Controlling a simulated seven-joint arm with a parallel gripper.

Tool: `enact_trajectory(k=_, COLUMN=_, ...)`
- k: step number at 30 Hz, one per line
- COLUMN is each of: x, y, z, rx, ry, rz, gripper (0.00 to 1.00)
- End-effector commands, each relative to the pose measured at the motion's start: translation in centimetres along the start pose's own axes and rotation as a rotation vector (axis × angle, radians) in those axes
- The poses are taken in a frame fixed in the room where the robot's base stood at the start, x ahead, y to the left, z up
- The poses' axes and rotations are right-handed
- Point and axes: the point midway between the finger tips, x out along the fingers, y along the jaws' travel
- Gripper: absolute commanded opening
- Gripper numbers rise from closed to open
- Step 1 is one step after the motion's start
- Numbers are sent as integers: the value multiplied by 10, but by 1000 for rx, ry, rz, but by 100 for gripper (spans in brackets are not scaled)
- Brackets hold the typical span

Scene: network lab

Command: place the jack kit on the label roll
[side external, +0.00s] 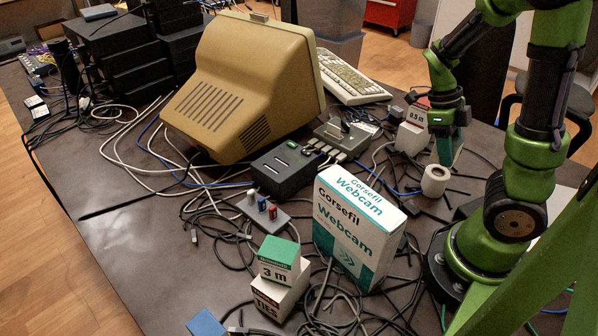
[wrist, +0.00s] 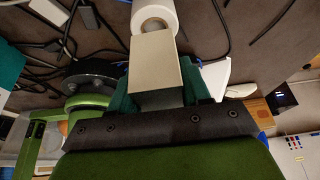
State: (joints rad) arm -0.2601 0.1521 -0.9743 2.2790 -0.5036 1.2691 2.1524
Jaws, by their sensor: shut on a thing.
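My gripper (side external: 446,150) points down above the label roll at the right of the table, in the side view. In the wrist view, the teal fingers of my gripper (wrist: 157,88) are shut on a pale beige box, which I take to be the jack kit (wrist: 155,75). The label roll (side external: 435,181) is a white roll with a central hole, on the table just below the fingertips. In the wrist view the label roll (wrist: 153,16) shows just past the box's far end. I cannot tell whether they touch.
A red-and-white box marked 0.5 m (side external: 412,136) stands close behind my gripper. A Webcam box (side external: 352,228), a green-topped 3 m box (side external: 278,262), a beige monitor (side external: 245,85) and a keyboard (side external: 350,78) stand around. Loose cables cover much of the table.

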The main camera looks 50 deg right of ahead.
Motion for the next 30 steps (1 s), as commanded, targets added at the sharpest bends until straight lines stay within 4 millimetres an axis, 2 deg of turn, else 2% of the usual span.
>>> enact_trajectory(k=7, x=28, y=0, z=10, rx=2, ry=5, rz=0, gripper=13)
enact_trajectory(k=20, x=34, y=0, z=13, rx=0, ry=3, rz=0, gripper=13)
enact_trajectory(k=21, x=33, y=0, z=13, rx=0, ry=1, rz=-1, gripper=53)
enact_trajectory(k=25, x=33, y=0, z=13, rx=0, ry=1, rz=0, gripper=72)
enact_trajectory(k=30, x=33, y=0, z=13, rx=0, ry=1, rz=0, gripper=72)
